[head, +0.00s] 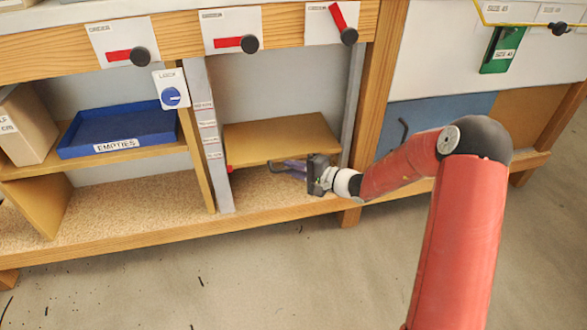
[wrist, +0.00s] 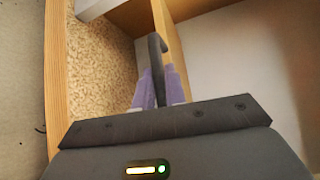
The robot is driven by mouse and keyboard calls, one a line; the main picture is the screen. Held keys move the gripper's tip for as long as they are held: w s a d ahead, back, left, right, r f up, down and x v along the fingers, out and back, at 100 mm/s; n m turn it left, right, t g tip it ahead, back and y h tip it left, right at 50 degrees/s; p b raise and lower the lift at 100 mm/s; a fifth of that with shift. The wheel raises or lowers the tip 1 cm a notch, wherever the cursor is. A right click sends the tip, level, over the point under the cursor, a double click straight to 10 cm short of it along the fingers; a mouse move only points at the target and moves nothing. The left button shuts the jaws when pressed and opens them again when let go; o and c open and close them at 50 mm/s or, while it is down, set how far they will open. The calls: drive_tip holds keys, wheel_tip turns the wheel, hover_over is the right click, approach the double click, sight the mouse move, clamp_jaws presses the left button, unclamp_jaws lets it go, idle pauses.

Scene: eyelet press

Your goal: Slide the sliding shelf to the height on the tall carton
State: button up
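The sliding shelf (head: 275,135) is a wooden board low in the middle bay, just above the speckled bottom board. A dark bar handle (head: 285,162) runs along its front edge; it also shows in the wrist view (wrist: 157,62). My gripper (head: 294,167) is at the front edge of the shelf. In the wrist view its purple fingers (wrist: 159,88) lie close on both sides of the bar and appear shut on it. The tall carton (head: 24,128) stands at the far left, its label cut off by the picture edge and not fully readable.
A grey post (head: 207,130) with several small labels borders the bay, with a red marker (head: 230,169) at the shelf's left edge. A blue lock knob (head: 171,97) is left of the post. A blue EMPTIES tray (head: 120,130) is further left. Space above the shelf is clear.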

clamp_jaws()
wheel_tip(320, 180, up, 10)
drive_tip(key=shift+r+p, duration=0.15)
drive_tip(key=shift+p, duration=0.35)
drive_tip(key=o, duration=0.6)
unclamp_jaws()
drive_tip(key=shift+c, duration=0.2)
drive_tip(key=shift+d, duration=0.1)
drive_tip(key=f+v, duration=0.1)
drive_tip(key=v, duration=0.6)
drive_tip(key=shift+s+d+r, duration=0.25)
drive_tip(key=shift+d+r, duration=0.05)
drive_tip(key=shift+r, duration=0.15)
